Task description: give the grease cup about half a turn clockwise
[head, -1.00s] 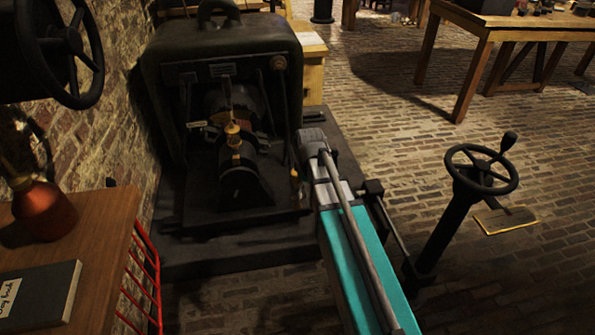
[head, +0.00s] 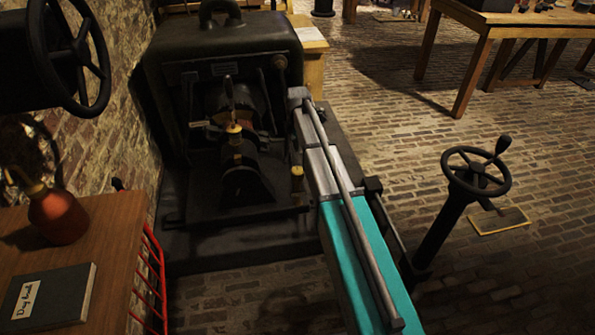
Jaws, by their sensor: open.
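The machine (head: 220,75) stands against the brick wall, with a dark bearing pedestal (head: 247,182) at its front. A small brass fitting (head: 234,130) sits upright on top of the pedestal and looks like the grease cup. It is small and dim, so I cannot make out its turn angle. My teal and grey arm (head: 345,215) reaches in from the bottom, to the right of the pedestal. Its grey far end lies to the right of the brass fitting. I cannot make out my gripper's fingers, and nothing is seen touching the fitting.
A second small brass-topped piece (head: 297,172) stands close beside my arm. A handwheel on a black post (head: 476,172) stands at right. A wooden table (head: 105,235) at left holds a red oil can (head: 58,218) and a book (head: 50,298). Brick floor between is open.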

